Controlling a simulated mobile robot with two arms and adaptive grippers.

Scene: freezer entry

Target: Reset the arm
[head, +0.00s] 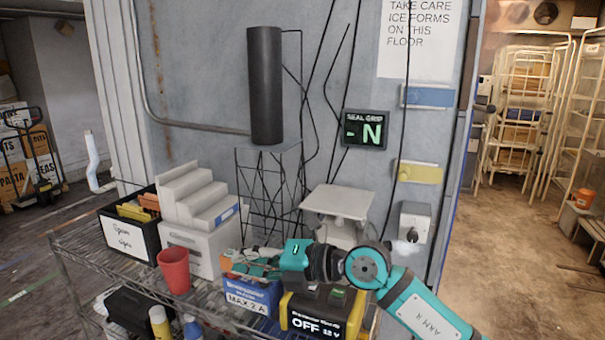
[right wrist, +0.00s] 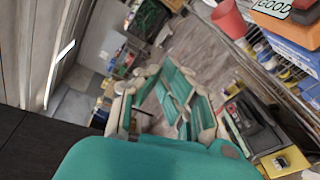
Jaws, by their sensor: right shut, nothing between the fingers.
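My right arm (head: 420,305), teal and labelled ARM R, reaches in from the lower right of the head view, over the wire shelf (head: 80,252). Its right gripper (head: 240,256) points left, above or in front of the blue box marked MAX 2 A (head: 252,297); I cannot tell if they touch. In the right wrist view the teal and beige fingers of this gripper (right wrist: 180,88) are shut with nothing held. My left arm and gripper are not in view.
A red cup (head: 174,272), a white stepped block (head: 195,197) and a black bin (head: 122,240) stand left of the gripper. A yellow-black unit reading OFF (head: 318,315) is just below the arm. Floor is open at right.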

